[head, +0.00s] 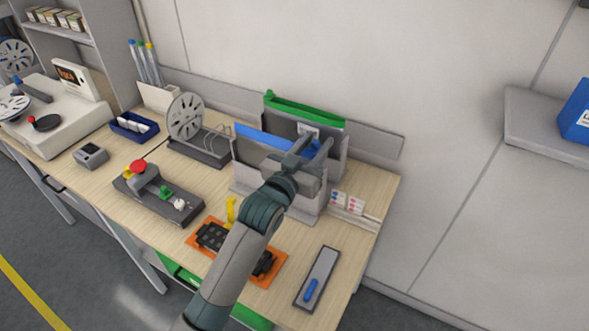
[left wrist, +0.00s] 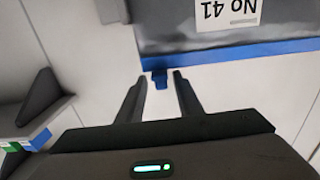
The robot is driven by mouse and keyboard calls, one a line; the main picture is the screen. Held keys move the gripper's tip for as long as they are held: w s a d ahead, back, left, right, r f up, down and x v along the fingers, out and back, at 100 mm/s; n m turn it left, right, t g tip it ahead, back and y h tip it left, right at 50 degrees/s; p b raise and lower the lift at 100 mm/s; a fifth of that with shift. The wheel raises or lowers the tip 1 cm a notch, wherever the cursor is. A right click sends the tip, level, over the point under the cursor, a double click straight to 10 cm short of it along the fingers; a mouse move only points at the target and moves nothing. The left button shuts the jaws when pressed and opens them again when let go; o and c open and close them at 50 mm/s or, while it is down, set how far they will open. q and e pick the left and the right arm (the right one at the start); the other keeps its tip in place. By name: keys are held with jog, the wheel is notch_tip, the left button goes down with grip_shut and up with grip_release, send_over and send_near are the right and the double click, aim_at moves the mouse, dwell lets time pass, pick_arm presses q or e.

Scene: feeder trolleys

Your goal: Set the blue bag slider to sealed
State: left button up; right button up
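The blue bag (head: 262,138), a grey pouch with a blue strip along its top, stands upright in a holder on the bench. It shows upside down in the left wrist view (left wrist: 240,50), with a "No 41" label. My left gripper (head: 312,148) is at the right end of the blue strip in the head view. In the left wrist view the gripper (left wrist: 159,86) is open, with one finger on each side of the slider, apart from it. My right gripper is not in view.
A green-topped bag (head: 305,108) stands close behind the blue one. A reel on a stand (head: 186,117) is to the left. An orange tray (head: 193,243) and a grey plate with a blue handle (head: 322,268) lie in front. The wall is behind.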

pick_arm(q)
jog(key=b+v, duration=0.4)
jog(key=v, duration=1.3)
jog(key=shift+f, duration=0.1)
